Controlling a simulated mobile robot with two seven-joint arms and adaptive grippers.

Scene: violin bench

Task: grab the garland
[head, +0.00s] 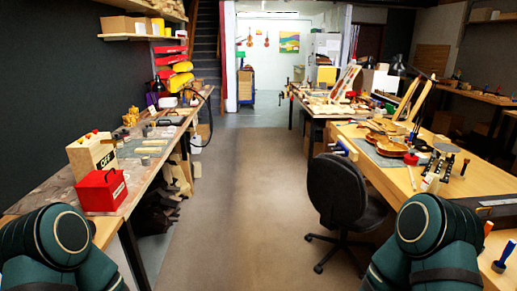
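I cannot make out a garland anywhere in the head view. Only dark green links of my two arms show, at the bottom left and bottom right corners. Neither of my grippers is in the picture, so their state is hidden.
A long workbench (62,192) on the left carries a red box (101,191) and an OFF-marked box (92,153). A wooden bench (372,176) on the right holds a violin body (386,146) and tools. A black office chair (338,195) stands beside it. The middle aisle floor (245,190) is clear.

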